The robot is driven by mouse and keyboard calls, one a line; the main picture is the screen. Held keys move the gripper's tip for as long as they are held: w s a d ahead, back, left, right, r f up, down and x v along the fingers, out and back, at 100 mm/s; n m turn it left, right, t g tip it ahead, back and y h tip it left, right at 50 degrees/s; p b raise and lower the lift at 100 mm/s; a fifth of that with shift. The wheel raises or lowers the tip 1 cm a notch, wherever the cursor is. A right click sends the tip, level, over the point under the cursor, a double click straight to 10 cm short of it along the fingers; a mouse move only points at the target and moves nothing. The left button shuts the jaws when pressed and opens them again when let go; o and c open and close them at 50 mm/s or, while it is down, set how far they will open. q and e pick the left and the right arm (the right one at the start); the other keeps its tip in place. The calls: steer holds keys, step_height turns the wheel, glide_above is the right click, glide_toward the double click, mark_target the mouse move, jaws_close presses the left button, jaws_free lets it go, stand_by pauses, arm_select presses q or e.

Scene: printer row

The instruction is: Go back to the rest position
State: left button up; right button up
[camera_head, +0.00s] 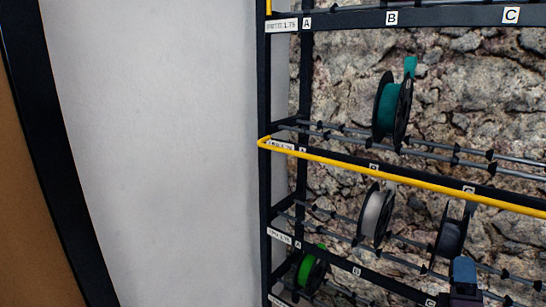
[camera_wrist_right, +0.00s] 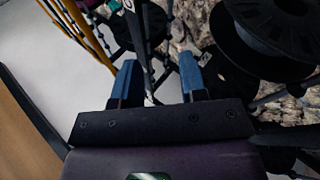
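My right gripper (camera_head: 463,270) is at the bottom right of the head view, in front of the lower shelf of the rack. In the right wrist view its two blue fingers (camera_wrist_right: 158,76) stand apart with nothing gripped between them; a dark rack bar passes behind the gap. A dark spool (camera_head: 449,238) is just above the gripper in the head view. A large dark spool (camera_wrist_right: 268,35) is close by in the right wrist view, right of the fingers and apart from them. My left gripper is not in view.
The black rack (camera_head: 265,120) has a yellow rail (camera_head: 400,175) across its front. A teal spool (camera_head: 388,105), a grey-white spool (camera_head: 373,215) and a green spool (camera_head: 306,270) sit on its rods. A pale wall (camera_head: 150,130) stands left, rough stone behind.

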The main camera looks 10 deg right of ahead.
steer(key=s+f+g+y, duration=0.4)
steer(key=s+f+g, duration=0.1)
steer(key=f, duration=0.5)
steer(key=s+a+f+m+g+y, duration=0.1)
steer(key=s+a+f+g+y, duration=0.3)
steer(key=s, duration=0.4)
steer(key=s+a+f+m+g+y, duration=0.1)
steer(key=s+a+f+g+y, duration=0.25)
steer(key=s+f, duration=0.45)
steer(key=s+a+r+m+g+y, duration=0.2)
steer(key=s+a+y, duration=0.25)
steer(key=s, duration=0.35)
steer(key=a+f+m+t+h, duration=0.1)
steer(key=a+m+t+h, duration=0.2)
steer(key=a+m, duration=0.6)
arm_select(q)
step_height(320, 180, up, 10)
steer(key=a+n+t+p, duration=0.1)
steer(key=p, duration=1.4)
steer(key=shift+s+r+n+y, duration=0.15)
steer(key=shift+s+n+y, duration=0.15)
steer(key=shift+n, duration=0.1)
arm_select(e)
step_height(320, 180, up, 10)
steer(key=d+m, duration=0.1)
steer(key=m, duration=0.1)
steer(key=shift+d, duration=0.15)
